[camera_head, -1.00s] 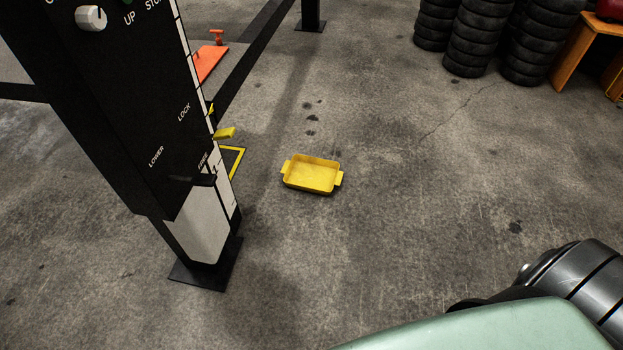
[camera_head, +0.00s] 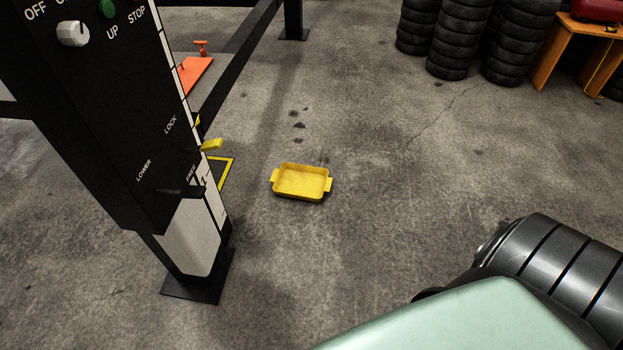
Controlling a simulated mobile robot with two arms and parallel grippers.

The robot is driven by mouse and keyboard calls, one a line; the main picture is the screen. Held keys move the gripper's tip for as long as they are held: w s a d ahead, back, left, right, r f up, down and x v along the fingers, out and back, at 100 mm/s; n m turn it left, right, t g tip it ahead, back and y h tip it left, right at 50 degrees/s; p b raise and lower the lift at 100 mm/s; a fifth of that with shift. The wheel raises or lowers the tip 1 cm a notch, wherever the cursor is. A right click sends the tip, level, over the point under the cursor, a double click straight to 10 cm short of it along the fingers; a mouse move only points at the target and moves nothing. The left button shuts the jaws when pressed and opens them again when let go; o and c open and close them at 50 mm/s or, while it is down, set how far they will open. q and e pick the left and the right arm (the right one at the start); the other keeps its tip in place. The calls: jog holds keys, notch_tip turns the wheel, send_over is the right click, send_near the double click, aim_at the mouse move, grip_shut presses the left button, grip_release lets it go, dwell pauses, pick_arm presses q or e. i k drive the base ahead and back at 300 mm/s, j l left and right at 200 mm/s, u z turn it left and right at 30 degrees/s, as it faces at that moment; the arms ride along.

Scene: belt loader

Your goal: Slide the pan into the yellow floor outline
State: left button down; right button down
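The yellow pan (camera_head: 301,182) lies flat on the concrete floor near the middle of the camera_head view. It is a shallow rectangular tray with a handle tab on its left and right ends. It looks empty. The yellow floor outline (camera_head: 228,173) shows only in part, to the left of the pan and apart from it. The lift post hides the rest of it. Neither of my grippers is in view. Part of my own arm and body fills the lower right corner.
A black lift post (camera_head: 126,138) with a control panel stands at the left on a dark base plate (camera_head: 203,279). An orange piece (camera_head: 194,75) lies behind it. Tyre stacks (camera_head: 457,38) and an orange bench (camera_head: 567,45) stand at the back right. Floor right of the pan is clear.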

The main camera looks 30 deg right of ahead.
aim_at(295, 181)
jog(key=i+l+u, duration=0.1)
jog(key=l+u, duration=0.85)
jog(key=i+j, duration=0.05)
